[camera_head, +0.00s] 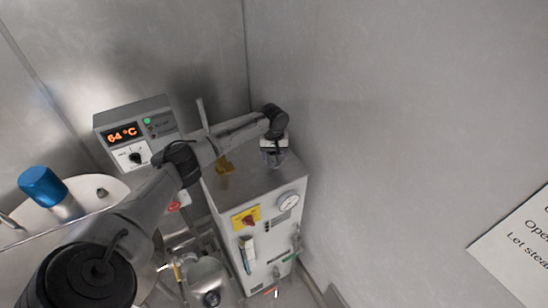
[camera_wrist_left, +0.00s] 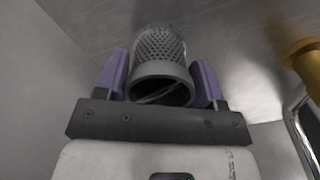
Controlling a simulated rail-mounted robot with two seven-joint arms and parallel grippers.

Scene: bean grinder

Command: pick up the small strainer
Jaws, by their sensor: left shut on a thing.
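The small strainer (camera_wrist_left: 160,50) is a grey perforated metal cylinder with a solid rim, seen in the left wrist view. My left gripper (camera_wrist_left: 160,80) is shut on it, with one purple finger on each side. In the head view my left gripper (camera_head: 274,152) is over the far end of the top of the grey machine cabinet. There the strainer is too small and too covered by the gripper to make out. The wrist view does not clearly show whether the strainer touches the metal surface behind it. My right gripper is not in view.
The grey cabinet (camera_head: 240,194) carries a gauge (camera_head: 288,201) and a yellow-backed red switch (camera_head: 247,218). A control box (camera_head: 137,130) reads 64 °C. A blue-topped part (camera_head: 42,185) is at left. Walls stand close behind and right.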

